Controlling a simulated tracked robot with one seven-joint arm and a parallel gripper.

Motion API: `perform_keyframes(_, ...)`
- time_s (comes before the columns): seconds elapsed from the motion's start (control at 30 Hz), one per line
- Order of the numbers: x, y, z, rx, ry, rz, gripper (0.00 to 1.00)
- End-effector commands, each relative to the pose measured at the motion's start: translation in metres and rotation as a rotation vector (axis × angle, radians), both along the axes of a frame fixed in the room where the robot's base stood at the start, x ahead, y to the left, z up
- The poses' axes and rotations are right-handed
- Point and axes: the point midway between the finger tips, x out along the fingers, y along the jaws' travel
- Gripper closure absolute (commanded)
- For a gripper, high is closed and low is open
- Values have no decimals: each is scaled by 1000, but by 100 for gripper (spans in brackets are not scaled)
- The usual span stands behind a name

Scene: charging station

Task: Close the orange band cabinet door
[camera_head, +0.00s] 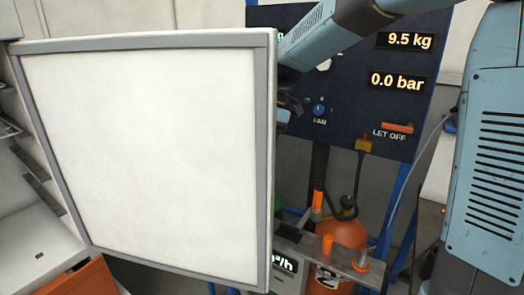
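The cabinet door (145,155) is a large white panel with a grey frame. It stands open and fills the left half of the view. The cabinet (35,235) shows behind and beside it at the far left, with an orange band (82,280) low down. My arm reaches in from the upper right and passes behind the door's right edge. Its end shows only as a dark piece (288,104) beside that edge. The fingers are hidden by the door, so I cannot tell whether they touch it or are open.
A dark blue panel (345,105) with displays reading 9.5 kg and 0.0 bar stands behind. Below it are an orange cylinder (347,233), hoses and a grey metal bench (335,262). Wire racks (8,130) show at the far left.

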Motion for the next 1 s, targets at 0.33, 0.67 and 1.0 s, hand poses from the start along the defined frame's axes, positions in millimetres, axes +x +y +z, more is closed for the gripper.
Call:
perform_keyframes(0.33,-2,1,-6,0,0,-1,56)
perform_keyframes(0.67,-2,1,-6,0,0,-1,81)
perform_keyframes(1.0,-1,0,-6,-2,0,-3,100)
